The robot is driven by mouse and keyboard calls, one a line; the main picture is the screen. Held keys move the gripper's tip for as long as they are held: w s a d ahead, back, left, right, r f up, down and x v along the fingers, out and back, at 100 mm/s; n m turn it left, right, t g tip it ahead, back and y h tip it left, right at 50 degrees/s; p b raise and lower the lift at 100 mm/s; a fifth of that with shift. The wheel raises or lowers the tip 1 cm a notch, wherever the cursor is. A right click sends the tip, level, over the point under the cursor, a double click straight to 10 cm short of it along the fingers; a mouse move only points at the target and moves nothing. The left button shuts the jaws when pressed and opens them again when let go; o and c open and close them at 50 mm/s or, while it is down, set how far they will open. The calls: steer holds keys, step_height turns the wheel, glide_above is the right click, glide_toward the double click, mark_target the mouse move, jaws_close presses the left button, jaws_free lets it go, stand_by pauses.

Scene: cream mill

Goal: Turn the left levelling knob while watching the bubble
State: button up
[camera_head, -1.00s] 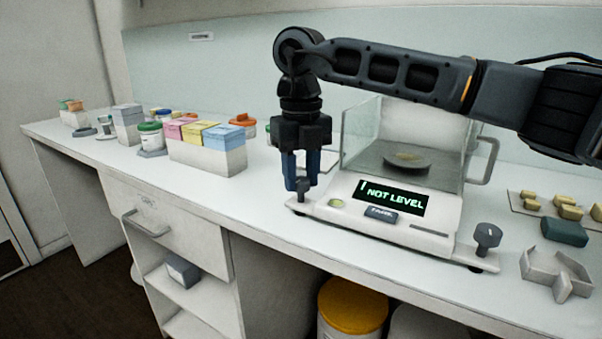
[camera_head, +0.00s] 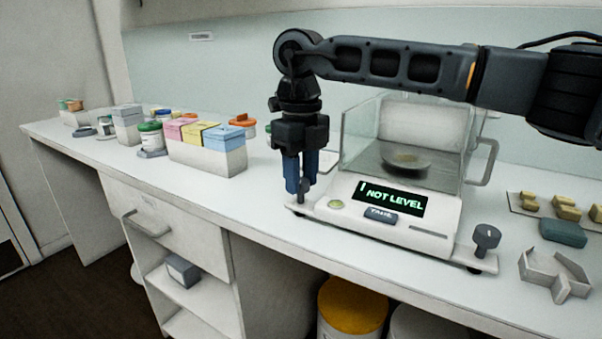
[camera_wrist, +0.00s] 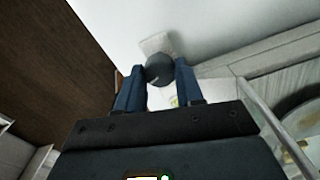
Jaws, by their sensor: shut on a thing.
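The white balance (camera_head: 345,222) stands on the bench with a glass draft shield. Its display (camera_head: 391,197) reads NOT LEVEL in green. The round bubble level (camera_head: 336,204) is at its front left, too small to read the bubble. My gripper (camera_head: 301,184) points down at the front left corner, shut on the dark left levelling knob (camera_head: 303,190). In the wrist view the knob (camera_wrist: 159,68) shows between the two blue fingers (camera_wrist: 160,88), with a light mark on its top. The right levelling knob (camera_head: 487,236) stands free at the front right corner.
A glass shield wall (camera_head: 360,138) and a pan (camera_head: 405,158) are behind the display. A grey bracket-shaped holder (camera_head: 553,272) and a teal block (camera_head: 563,233) lie at the right. Coloured boxes (camera_head: 207,150) stand to the left. The bench's front edge is close to the knob.

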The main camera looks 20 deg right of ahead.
mark_target(301, 180)
steer(key=shift+n, duration=1.9)
steer(key=o, duration=1)
steer(key=shift+o, duration=0.2)
steer(key=shift+r, duration=0.1)
step_height(301, 180, up, 8)
steer(key=shift+f+p, duration=0.15)
steer(key=shift+p, duration=0.2)
